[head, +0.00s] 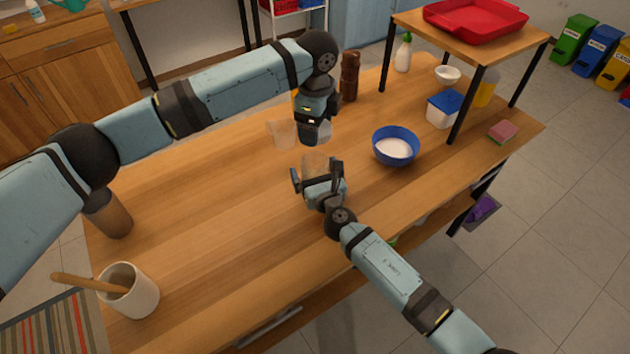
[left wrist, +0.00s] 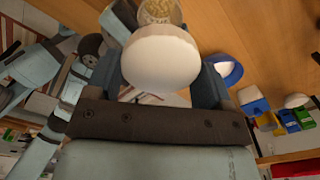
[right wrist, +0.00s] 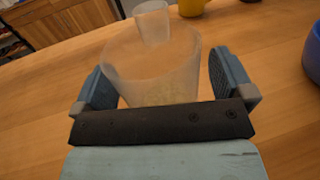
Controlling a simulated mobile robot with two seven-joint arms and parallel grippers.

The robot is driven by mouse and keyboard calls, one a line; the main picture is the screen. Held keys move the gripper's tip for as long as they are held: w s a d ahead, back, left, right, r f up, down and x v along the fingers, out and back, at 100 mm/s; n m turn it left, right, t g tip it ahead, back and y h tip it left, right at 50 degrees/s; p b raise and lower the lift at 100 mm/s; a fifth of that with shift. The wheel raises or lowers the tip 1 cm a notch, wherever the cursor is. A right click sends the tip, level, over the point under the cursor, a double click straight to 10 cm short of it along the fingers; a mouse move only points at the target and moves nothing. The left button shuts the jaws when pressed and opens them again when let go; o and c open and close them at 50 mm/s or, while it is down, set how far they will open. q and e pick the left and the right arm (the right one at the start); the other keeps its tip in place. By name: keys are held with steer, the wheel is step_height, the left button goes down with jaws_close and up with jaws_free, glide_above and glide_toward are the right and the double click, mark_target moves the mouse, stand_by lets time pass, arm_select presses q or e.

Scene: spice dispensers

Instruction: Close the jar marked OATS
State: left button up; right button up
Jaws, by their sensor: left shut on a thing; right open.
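A clear jar (head: 315,164) stands on the table between the fingers of my right gripper (head: 318,178). In the right wrist view the jar (right wrist: 152,70) is large, with pale grainy contents low inside. My right gripper is open, with one finger on each side of it. My left gripper (head: 316,132) points down above and behind the jar, shut on a white round lid (left wrist: 160,56). In the left wrist view the jar's open mouth with oat-like flakes (left wrist: 159,12) shows past the lid. The lid is apart from the jar. No OATS marking is readable.
A second clear container (head: 282,133) stands just left of my left gripper. A blue bowl (head: 396,147) with white contents is to the right, and a brown mill (head: 349,76) stands behind. A crock (head: 130,290) with a wooden utensil is front left. The table's left middle is clear.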

steer(key=shift+c, duration=0.4)
steer(key=c, duration=1.3)
arm_select(q)
steer(key=shift+f, duration=2.5)
steer(key=shift+f, duration=0.9)
steer(key=shift+f, duration=0.5)
